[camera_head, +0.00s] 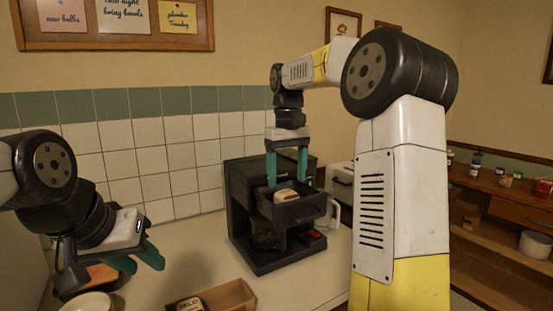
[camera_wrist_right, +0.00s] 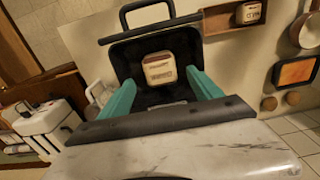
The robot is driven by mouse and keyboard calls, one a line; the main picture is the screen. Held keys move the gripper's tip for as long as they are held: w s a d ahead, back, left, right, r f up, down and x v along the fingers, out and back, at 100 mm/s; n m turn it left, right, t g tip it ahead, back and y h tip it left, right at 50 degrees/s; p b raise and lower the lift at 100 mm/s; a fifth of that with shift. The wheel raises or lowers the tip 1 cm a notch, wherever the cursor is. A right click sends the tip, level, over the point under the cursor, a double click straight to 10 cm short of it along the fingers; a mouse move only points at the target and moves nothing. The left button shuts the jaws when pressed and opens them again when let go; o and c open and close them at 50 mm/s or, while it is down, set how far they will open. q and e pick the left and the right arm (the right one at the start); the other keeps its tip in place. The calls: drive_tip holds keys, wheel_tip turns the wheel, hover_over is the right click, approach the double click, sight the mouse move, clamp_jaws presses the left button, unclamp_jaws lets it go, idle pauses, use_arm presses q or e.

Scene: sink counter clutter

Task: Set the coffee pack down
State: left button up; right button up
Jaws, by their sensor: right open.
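A cream coffee pack (camera_head: 286,195) with a dark label sits in the open, dark top drawer (camera_head: 300,212) of the black coffee machine (camera_head: 243,210). The pack (camera_wrist_right: 160,68) also shows inside the drawer in the right wrist view. My right gripper (camera_head: 287,180) points down over the drawer. Its teal fingers stand apart on either side of the pack, with visible gaps in the wrist view.
The wooden tray (camera_head: 232,297) lies at the counter's front. A white jug (camera_head: 328,217) stands right of the machine. Bare counter lies between the left gripper and machine.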

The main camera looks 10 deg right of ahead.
sight(287, 192)
wheel_tip(287, 192, up, 5)
drive_tip(key=shift+f, duration=0.2)
drive_tip(key=s+a+f+m+t, duration=0.1)
drive_tip(key=s+t, duration=0.2)
drive_tip(key=s, duration=1.1)
drive_tip(key=s+a+f+m+t+y, duration=0.1)
drive_tip(key=s+f+m+t+y, duration=0.1)
drive_tip(key=s+f, duration=0.6)
drive_tip(key=shift+s+f+t, duration=0.4)
drive_tip(key=shift+s+t, duration=0.2)
drive_tip(key=shift+s, duration=0.55)
